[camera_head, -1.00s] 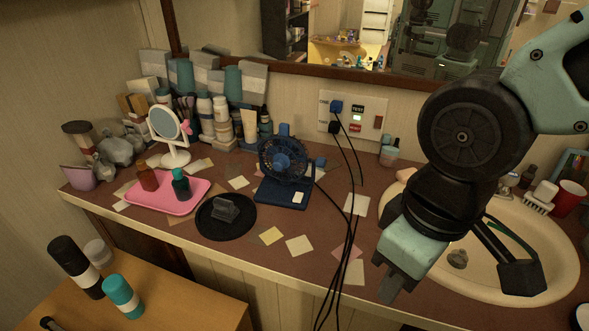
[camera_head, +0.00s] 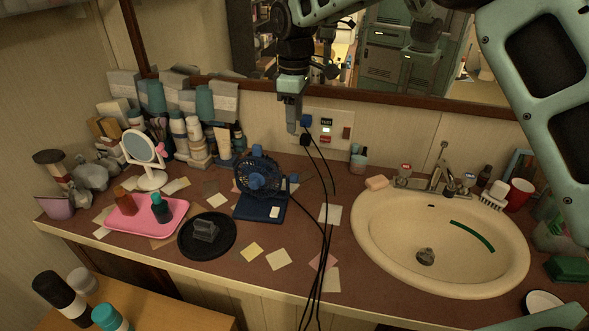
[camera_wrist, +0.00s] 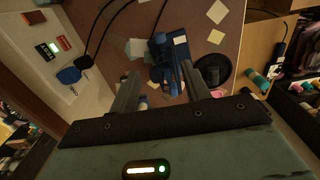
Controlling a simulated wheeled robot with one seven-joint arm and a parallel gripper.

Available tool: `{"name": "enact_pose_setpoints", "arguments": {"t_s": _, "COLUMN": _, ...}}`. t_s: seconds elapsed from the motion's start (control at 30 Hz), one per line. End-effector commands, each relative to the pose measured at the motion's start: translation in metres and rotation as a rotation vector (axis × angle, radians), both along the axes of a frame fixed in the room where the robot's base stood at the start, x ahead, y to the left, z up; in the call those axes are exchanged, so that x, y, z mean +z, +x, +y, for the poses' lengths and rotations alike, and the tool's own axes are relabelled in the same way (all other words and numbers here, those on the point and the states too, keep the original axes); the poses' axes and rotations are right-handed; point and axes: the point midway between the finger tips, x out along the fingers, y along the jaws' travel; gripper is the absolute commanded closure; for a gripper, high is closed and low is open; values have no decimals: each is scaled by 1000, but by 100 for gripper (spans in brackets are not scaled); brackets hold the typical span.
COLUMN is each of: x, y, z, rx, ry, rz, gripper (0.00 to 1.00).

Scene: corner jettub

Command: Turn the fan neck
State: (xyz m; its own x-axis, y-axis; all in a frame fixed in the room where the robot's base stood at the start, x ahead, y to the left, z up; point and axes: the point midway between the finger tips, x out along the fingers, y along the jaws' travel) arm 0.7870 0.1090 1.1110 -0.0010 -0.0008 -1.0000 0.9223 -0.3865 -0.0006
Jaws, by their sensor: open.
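A small dark blue desk fan (camera_head: 258,178) stands upright on its flat blue base on the brown counter, left of the sink. Its round cage faces the front, and a knob sticks out at its right side. My gripper (camera_head: 291,127) points down in front of the wall and mirror, above and a little right of the fan, apart from it. In the wrist view my gripper (camera_wrist: 158,88) is open and empty. The fan (camera_wrist: 167,58) shows beyond and between its two fingers, seen from above. The fan's neck is mostly hidden behind the cage.
Black cables (camera_head: 322,225) hang from the wall outlet (camera_head: 327,129) just right of the fan. A black round tray (camera_head: 207,234) and a pink tray (camera_head: 147,216) lie to its left. Bottles (camera_head: 197,142) crowd the back left. The sink (camera_head: 440,240) is at right.

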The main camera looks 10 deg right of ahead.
Motion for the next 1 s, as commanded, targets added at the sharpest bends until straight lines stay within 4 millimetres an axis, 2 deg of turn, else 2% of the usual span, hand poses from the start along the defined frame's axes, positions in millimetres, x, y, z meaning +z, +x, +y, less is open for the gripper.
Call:
{"name": "enact_pose_setpoints", "arguments": {"t_s": 0.17, "x": -17, "y": 1, "z": 0, "rx": 2, "ry": -2, "rz": 2, "gripper": 53}}
{"name": "enact_pose_setpoints", "arguments": {"t_s": 0.7, "x": -125, "y": 0, "z": 0, "rx": 0, "ry": -1, "rz": 4, "gripper": 53}}
{"name": "enact_pose_setpoints", "arguments": {"t_s": 0.9, "x": -157, "y": 0, "z": 0, "rx": 0, "ry": -1, "rz": 1, "gripper": 53}}
{"name": "enact_pose_setpoints", "arguments": {"t_s": 1.0, "x": -166, "y": 0, "z": 0, "rx": 0, "ry": 0, "rz": 0, "gripper": 53}}
